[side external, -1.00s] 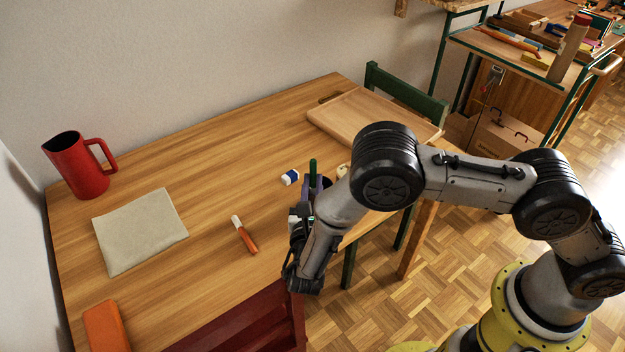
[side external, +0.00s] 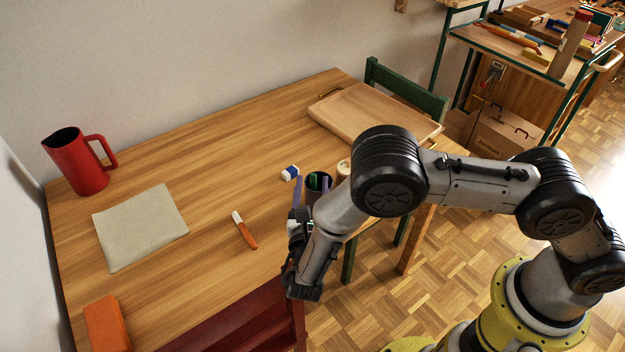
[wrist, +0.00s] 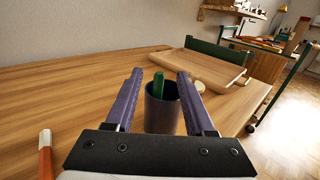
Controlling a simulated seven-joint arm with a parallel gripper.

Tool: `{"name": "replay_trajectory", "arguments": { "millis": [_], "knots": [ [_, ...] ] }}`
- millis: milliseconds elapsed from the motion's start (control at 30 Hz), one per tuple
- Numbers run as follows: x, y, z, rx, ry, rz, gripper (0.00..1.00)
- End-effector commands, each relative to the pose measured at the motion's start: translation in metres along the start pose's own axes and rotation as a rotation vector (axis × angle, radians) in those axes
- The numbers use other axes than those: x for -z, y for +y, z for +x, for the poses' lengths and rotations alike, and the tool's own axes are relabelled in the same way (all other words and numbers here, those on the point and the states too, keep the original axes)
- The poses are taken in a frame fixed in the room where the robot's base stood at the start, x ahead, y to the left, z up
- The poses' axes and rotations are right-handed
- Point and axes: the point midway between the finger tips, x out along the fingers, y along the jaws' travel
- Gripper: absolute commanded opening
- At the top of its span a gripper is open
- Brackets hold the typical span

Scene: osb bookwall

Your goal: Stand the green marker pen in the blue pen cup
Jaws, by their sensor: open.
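The pen cup (wrist: 162,116) looks dark blue-grey and stands upright on the table; it also shows in the side view (side external: 319,189), partly hidden by my arm. The green marker pen (wrist: 158,84) is inside the cup, with its upper end sticking out a little above the rim in the wrist view. In the side view the marker (side external: 314,182) shows in the cup mouth, seemingly leaning to one side. My gripper (wrist: 159,74) is open, its purple fingers apart on either side of the cup and marker in the wrist view, with no visible contact on the marker.
A blue-and-white eraser (side external: 290,173) and a small cream round object (side external: 343,168) lie near the cup. An orange marker with a white cap (side external: 244,230) lies to the left. A wooden tray (side external: 365,120), red jug (side external: 82,165) and grey cloth (side external: 140,228) are farther away.

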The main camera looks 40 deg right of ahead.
Motion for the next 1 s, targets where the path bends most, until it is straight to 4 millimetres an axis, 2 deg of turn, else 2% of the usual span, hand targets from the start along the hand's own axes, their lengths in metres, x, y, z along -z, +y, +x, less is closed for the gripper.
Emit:
{"name": "replay_trajectory", "arguments": {
  "millis": [300,500,667,1000],
  "knots": [
    [0.0,0.001,-0.066,-0.005,0.0,0.001,0.54],
    [0.0,0.0,-0.093,-0.002,-0.001,0.001,0.54],
    [0.0,0.0,-0.101,-0.001,-0.001,0.001,0.54],
    [0.0,0.0,-0.101,0.0,-0.001,0.0,0.54]
  ]
}}
